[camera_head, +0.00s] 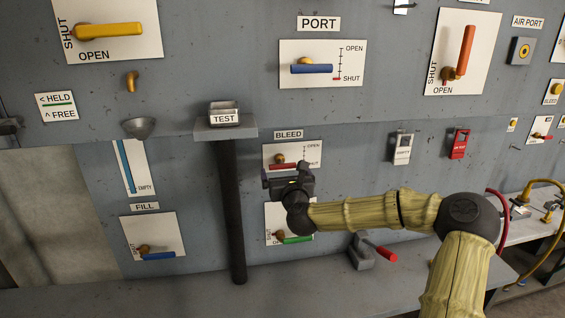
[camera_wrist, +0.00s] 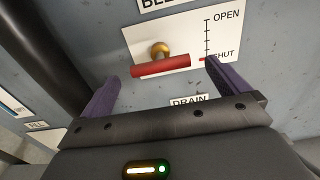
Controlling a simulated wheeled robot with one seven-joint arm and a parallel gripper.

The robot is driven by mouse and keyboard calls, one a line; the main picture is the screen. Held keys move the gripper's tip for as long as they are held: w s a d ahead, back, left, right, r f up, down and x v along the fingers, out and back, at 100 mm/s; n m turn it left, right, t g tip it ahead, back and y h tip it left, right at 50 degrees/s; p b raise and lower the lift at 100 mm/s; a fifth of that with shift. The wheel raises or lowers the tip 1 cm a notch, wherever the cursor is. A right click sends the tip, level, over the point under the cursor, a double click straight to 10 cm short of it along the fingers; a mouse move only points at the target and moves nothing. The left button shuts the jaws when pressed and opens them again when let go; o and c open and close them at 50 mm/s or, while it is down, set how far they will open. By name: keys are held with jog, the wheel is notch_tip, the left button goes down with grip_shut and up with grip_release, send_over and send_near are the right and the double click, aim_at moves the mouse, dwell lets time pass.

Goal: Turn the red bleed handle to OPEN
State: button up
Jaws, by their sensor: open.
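The red bleed handle (camera_wrist: 160,66) lies nearly level on a white plate (camera_wrist: 186,34), below a brass knob (camera_wrist: 160,48). The plate carries a scale with OPEN at the top and SHUT at the bottom, and the handle is at the SHUT end. In the head view the handle (camera_head: 284,166) shows under the BLEED label (camera_head: 288,134). My gripper (camera_wrist: 158,82) is open, with its purple fingers apart in front of the plate. The handle appears between the two fingers in the wrist view. I cannot tell whether either finger touches it.
A dark post (camera_head: 232,210) with a TEST shelf (camera_head: 224,130) stands left of the plate. A plate with a green handle (camera_head: 296,239) is below, partly hidden by my arm. A blue PORT handle (camera_head: 311,69) is above. A ledge (camera_head: 190,290) runs along the bottom.

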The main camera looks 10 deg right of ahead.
aim_at(283, 168)
jog(key=w+p, duration=0.1)
jog(key=w, duration=0.3)
jog(key=shift+w, duration=0.1)
jog(key=c, duration=0.7)
jog(key=shift+c, duration=0.2)
